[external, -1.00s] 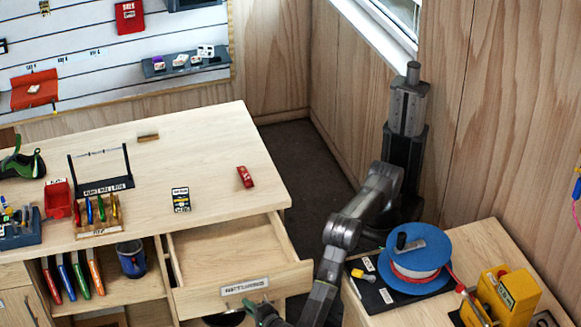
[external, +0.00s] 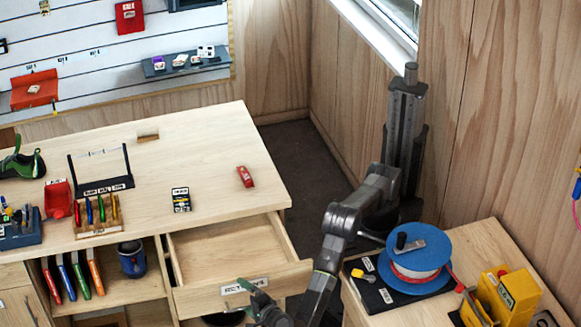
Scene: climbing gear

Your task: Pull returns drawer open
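The returns drawer (external: 215,245) is a pale wooden drawer under the right part of the workbench. It stands pulled out, with its bare, empty-looking inside showing. Its front panel (external: 293,274) carries a white label, too small to read surely. My gripper (external: 251,291) is at the lower middle of that panel, with its green-tipped end over the right part of the label. I cannot tell whether it touches the panel or a handle, or how far its fingers are apart. Any handle is hidden behind it.
The bench (external: 215,150) holds a small red item (external: 245,177), a black-and-white card (external: 181,200) and a tool rack. A blue mug (external: 132,259) sits on the shelf left of the drawer. A side cabinet with a blue reel (external: 420,246) stands right of my arm.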

